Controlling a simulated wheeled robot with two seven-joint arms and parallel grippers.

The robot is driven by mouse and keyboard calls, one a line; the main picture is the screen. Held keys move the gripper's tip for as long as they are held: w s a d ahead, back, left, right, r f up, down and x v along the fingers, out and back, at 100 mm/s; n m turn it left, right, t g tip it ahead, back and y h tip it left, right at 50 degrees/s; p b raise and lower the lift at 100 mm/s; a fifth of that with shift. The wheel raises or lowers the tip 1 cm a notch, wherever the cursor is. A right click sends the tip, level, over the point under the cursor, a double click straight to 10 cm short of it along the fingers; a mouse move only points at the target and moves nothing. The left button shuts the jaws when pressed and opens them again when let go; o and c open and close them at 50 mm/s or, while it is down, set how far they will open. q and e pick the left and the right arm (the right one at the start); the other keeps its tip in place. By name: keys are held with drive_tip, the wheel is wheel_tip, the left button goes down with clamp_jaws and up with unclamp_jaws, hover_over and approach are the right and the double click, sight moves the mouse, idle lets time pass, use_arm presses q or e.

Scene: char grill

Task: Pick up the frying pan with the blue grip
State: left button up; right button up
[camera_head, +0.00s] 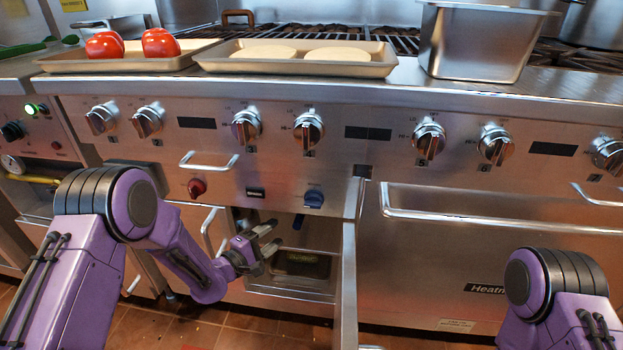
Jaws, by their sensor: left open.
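My left gripper (271,240) is open at the mouth of the open cabinet below the range, its fingers pointing right. Nothing shows between the fingers. Inside the cabinet, just right of the fingertips, is a small dark-blue upright piece (298,222), which may be the blue grip of the frying pan. It appears apart from the fingers. The pan's round body cannot be made out; the cabinet is dark and partly hidden by my gripper. My right arm shows at the lower right, but its gripper is out of view.
The open cabinet door (349,270) stands edge-on right of the opening. A metal container (290,284) sits low inside. Trays (215,66) and a steel bin (478,45) stand on top.

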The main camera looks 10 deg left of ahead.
sight(299, 216)
use_arm(q)
drive_tip(key=b+x, duration=0.2)
drive_tip(key=x, duration=0.3)
drive_tip(key=b+x, duration=0.1)
drive_tip(key=x, duration=0.4)
drive_tip(key=shift+s+d+r+b, duration=0.2)
drive_tip(key=shift+d+b, duration=0.05)
drive_tip(key=shift+b, duration=0.1)
drive_tip(key=shift+w+d, duration=0.15)
drive_tip(key=shift+w, duration=0.2)
drive_tip(key=shift+r, duration=0.15)
clamp_jaws()
drive_tip(key=shift+r, duration=0.15)
